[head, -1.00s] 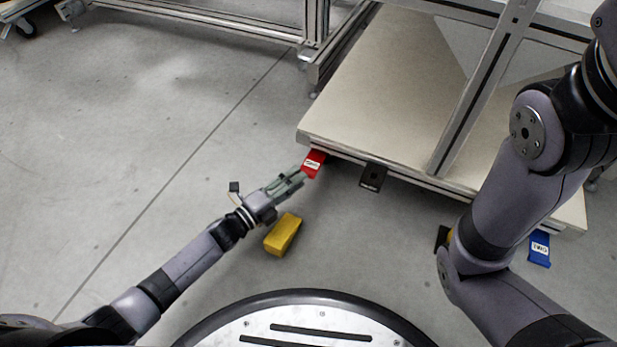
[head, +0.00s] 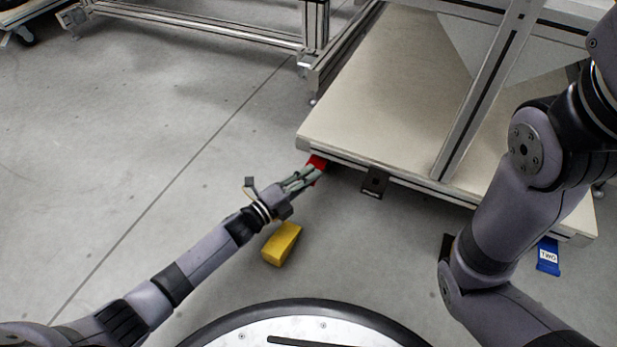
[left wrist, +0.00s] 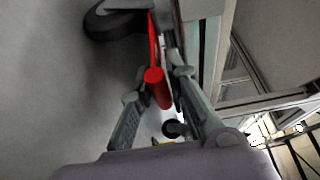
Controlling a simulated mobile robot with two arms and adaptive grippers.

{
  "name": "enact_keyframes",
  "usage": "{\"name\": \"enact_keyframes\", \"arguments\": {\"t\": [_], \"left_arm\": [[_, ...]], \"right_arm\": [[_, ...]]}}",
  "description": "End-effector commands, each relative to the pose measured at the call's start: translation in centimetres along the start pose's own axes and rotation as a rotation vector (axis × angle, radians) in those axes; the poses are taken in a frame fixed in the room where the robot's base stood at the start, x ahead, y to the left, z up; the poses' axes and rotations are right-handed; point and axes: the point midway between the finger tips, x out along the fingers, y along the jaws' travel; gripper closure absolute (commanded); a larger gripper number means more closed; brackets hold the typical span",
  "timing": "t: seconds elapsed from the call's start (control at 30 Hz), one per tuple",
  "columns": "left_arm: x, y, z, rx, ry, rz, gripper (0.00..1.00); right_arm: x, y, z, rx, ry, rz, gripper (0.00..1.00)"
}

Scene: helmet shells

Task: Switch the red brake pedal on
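The red brake pedal (head: 317,162) sits low under the near left corner of the bench's bottom shelf. My left gripper (head: 309,177) is at it in the head view, and its fingers cover much of the pedal. In the left wrist view the red pedal (left wrist: 157,88) shows as a narrow red shape between the two spread fingers of the left gripper (left wrist: 158,92). The fingers look open, with a gap on the left side; I cannot tell whether either touches the pedal. My right arm is at the right of the head view; its gripper is not visible.
A yellow block (head: 281,243) lies on the floor below my left gripper. A black pedal-like part (head: 375,182) and a blue pedal marked TWO (head: 548,257) sit along the edge of the bench's bottom shelf (head: 390,100). The floor at the left is clear.

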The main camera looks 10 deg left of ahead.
Motion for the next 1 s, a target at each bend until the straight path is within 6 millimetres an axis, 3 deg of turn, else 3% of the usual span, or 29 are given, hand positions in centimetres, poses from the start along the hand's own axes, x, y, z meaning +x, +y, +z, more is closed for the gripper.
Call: {"name": "enact_keyframes", "arguments": {"t": [0.2, 1.0], "left_arm": [[-0.02, 0.02, -0.01, 0.000, 0.000, 0.000, 1.00], [0.15, 0.75, 0.08, 0.025, -0.001, -0.059, 1.00]], "right_arm": [[-0.01, 0.01, 0.01, 0.000, 0.000, 0.000, 0.60], [-0.39, -0.05, -0.08, -0.001, -0.001, 0.000, 0.60]]}}
